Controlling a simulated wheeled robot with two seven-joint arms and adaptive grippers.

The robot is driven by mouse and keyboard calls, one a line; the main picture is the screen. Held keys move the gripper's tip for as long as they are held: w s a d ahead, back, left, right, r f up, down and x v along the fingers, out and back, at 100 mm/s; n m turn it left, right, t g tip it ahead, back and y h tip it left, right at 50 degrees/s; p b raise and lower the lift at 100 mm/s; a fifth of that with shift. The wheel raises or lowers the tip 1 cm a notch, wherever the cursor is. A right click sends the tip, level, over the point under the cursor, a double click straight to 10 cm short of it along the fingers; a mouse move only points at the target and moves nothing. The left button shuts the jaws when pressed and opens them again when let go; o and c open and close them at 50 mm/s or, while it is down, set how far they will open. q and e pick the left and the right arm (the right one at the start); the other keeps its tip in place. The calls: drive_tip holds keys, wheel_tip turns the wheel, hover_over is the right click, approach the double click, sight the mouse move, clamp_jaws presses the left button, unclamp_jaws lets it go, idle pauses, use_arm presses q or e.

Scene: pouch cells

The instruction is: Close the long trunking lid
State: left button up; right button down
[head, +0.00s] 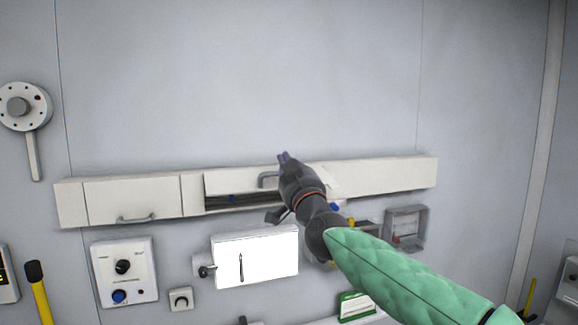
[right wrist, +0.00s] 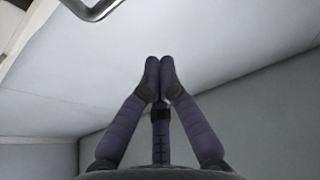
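The white trunking (head: 409,175) runs across the wall. Its long lid (head: 232,181) is swung up and outward, with a dark gap showing the inside below its lower edge. The lid's grey bar handle (head: 266,180) is partly hidden by my right gripper; a grey handle also shows at the top of the right wrist view (right wrist: 93,10). My right gripper (head: 283,157) is in front of the lid, just right of the handle, with its fingertips above the lid's top edge. In the right wrist view its fingertips (right wrist: 160,78) are together with nothing between them. My left gripper is out of view.
A shorter lid (head: 133,199) with a handle sits shut at the left. Below are a knob panel (head: 124,272), a bright white box (head: 255,258) and a grey open-fronted box (head: 407,228). The wall above the trunking is clear.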

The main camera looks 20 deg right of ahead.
sight(272, 173)
drive_tip(key=w, duration=0.1)
drive_tip(key=w+f, duration=0.1)
drive_tip(key=w, duration=0.1)
drive_tip(key=w+f+p, duration=0.1)
drive_tip(key=w, duration=0.1)
idle(0.3)
drive_tip(key=shift+a, duration=0.1)
drive_tip(key=shift+f, duration=0.1)
